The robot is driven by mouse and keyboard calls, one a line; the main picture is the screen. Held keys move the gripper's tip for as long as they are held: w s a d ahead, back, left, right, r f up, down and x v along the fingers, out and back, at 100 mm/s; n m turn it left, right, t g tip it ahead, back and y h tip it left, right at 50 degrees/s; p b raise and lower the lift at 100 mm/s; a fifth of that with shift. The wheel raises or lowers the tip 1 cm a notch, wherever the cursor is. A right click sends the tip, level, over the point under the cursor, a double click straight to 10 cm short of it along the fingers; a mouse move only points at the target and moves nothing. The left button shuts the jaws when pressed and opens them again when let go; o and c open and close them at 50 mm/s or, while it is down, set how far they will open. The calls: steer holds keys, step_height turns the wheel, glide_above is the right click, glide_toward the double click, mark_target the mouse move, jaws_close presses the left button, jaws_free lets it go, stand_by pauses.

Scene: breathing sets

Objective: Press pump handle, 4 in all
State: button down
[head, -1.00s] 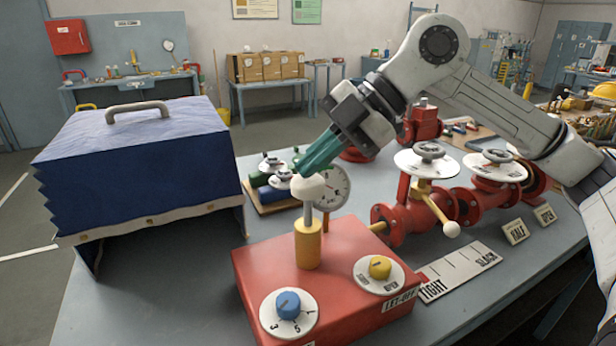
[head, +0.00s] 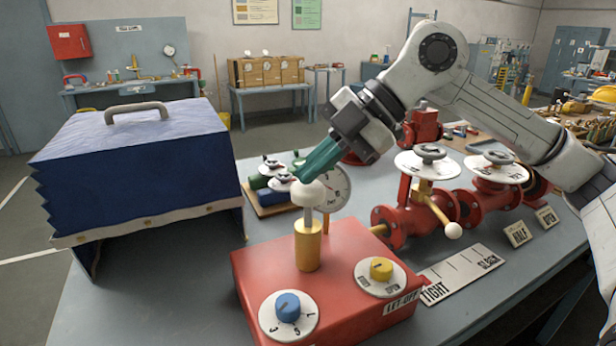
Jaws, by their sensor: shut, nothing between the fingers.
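The pump handle is a white rounded knob (head: 308,193) on a short metal rod. It stands upright from a yellow cylinder (head: 308,247) on the red pump box (head: 325,270). My gripper (head: 303,175), with green fingers, is shut and empty. It reaches down from the upper right, its tips at the top of the knob. They look to be touching it, but the exact contact is hard to tell. A short length of rod shows between knob and cylinder.
A blue knob dial (head: 287,307) and a yellow knob dial (head: 381,270) sit on the box. A round gauge (head: 336,188) stands behind it. Red valve pipework (head: 408,222) is to the right.

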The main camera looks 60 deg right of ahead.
mark_target(315, 186)
steer(key=shift+f+b, duration=1.05)
steer(key=shift+f, duration=0.15)
stand_by(0.8)
steer(key=shift+r, duration=0.1)
steer(key=shift+r+p, duration=1.35)
steer(key=shift+r, duration=1.15)
steer(key=shift+r+p, duration=1.3)
steer(key=shift+r, duration=1.2)
